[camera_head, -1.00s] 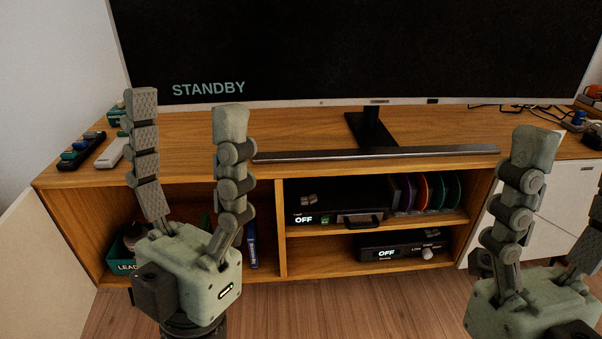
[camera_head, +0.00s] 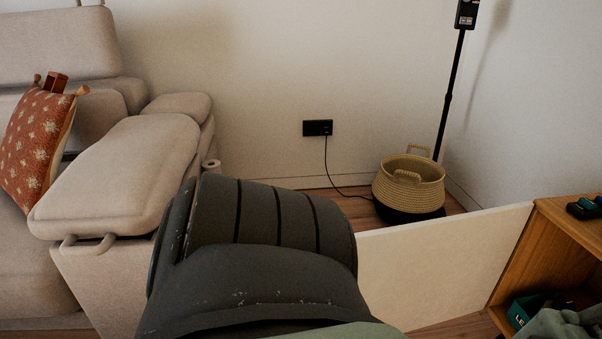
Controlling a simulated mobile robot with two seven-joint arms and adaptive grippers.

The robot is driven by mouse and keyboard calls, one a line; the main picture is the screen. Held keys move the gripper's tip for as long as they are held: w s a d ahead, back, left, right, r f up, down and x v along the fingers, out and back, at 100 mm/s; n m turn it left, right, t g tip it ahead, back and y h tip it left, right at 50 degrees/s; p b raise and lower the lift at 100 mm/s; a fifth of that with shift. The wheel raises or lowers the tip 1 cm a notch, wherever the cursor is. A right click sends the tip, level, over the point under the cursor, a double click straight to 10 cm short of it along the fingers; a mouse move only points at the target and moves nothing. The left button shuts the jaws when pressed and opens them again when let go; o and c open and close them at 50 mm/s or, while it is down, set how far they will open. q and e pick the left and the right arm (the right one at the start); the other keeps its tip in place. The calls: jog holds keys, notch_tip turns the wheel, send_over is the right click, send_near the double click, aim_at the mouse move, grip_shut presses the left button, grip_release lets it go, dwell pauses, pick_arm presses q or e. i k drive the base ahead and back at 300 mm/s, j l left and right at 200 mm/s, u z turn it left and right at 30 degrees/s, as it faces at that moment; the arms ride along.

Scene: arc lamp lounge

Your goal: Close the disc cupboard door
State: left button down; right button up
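The cupboard door (camera_head: 440,265) is a pale cream panel. It stands wide open, reaching left from the front edge of the wooden cupboard (camera_head: 550,235) at the right. The open compartment shows behind its hinge edge. Part of a grey-green gripper, seemingly my left one (camera_head: 563,323), shows at the bottom right corner in front of the cupboard opening. Its fingers cannot be made out clearly. My dark arm link fills the lower middle and hides the door's far left part. My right gripper is out of view.
A beige sofa (camera_head: 120,170) with a red patterned cushion (camera_head: 40,140) stands at the left. A woven basket (camera_head: 408,185) and a black lamp pole (camera_head: 450,95) stand behind the door. A green box (camera_head: 522,311) sits in the compartment. Wall socket and cable behind.

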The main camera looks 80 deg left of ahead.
aim_at(412, 276)
jog(key=l+u, duration=0.1)
jog(key=u, duration=2.2)
